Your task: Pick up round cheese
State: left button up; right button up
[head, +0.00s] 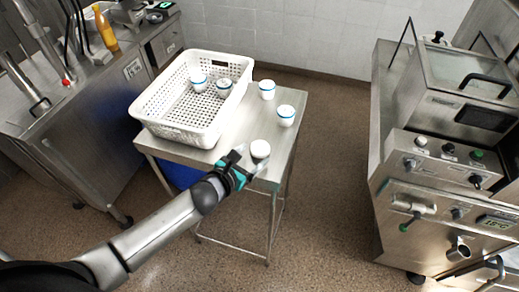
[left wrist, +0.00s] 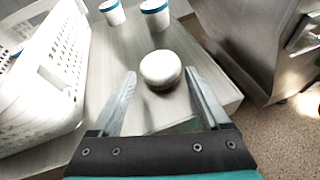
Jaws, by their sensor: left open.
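The round cheese (left wrist: 161,68) is a white, rounded piece on the metal table, near its front right part. In the head view the white cheese (head: 260,149) sits just beyond my left gripper (head: 246,165). In the left wrist view my left gripper (left wrist: 160,95) is open, with one finger on each side of the near space and the cheese just ahead between the fingertips. The fingers do not appear to be closed on it. My right gripper is in neither view.
Two similar cups, a nearer one (head: 286,115) and a farther one (head: 267,89), stand right of the basket. A steel machine (head: 440,150) stands across the aisle.

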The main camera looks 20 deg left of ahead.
aim_at(255, 153)
pick_arm(q)
jog(key=shift+x, duration=1.6)
jog(key=c, duration=1.1)
